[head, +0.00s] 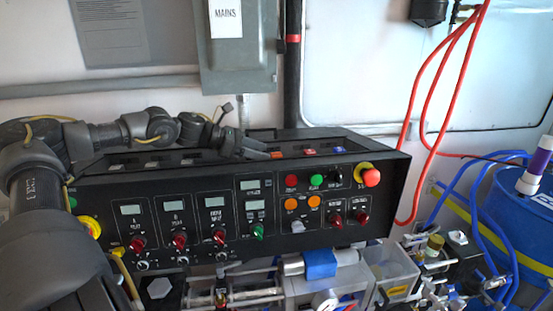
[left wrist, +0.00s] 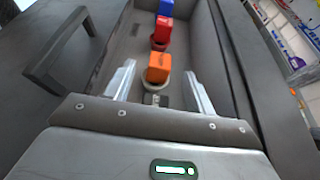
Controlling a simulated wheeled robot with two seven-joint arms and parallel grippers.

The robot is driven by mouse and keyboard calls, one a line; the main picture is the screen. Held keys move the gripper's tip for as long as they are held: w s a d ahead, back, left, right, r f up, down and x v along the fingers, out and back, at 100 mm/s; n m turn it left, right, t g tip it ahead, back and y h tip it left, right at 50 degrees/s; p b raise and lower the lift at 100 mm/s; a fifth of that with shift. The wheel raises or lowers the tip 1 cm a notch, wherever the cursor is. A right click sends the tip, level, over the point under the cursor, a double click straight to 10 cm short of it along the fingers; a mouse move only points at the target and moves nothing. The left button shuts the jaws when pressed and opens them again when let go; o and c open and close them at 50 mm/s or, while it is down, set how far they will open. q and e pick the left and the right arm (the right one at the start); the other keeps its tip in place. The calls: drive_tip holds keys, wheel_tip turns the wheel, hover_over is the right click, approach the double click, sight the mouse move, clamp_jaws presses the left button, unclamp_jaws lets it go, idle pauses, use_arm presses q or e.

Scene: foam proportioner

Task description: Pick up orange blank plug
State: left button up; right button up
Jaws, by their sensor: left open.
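The orange blank plug (head: 277,154) sits in the tray on top of the black control panel in the head view. In the left wrist view the orange plug (left wrist: 159,66) stands in a round holder, just ahead of and between my fingers. My left gripper (head: 254,147) is over the tray, just left of the orange plug. In the left wrist view my left gripper (left wrist: 159,78) is open, with one finger on each side and nothing held. My right gripper is not in view.
A red plug (left wrist: 162,33) and a blue plug (left wrist: 165,8) stand in line beyond the orange one. Tray walls (left wrist: 222,70) run close along both sides. A grey handle (left wrist: 60,47) lies left in the wrist view. A grey mains box (head: 238,60) hangs behind the panel.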

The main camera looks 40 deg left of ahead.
sight(273, 154)
use_arm(q)
drive_tip(key=shift+p+x, duration=0.35)
drive_tip(key=shift+x, duration=1.25)
drive_tip(key=shift+r, duration=0.1)
drive_tip(key=c, duration=1.1)
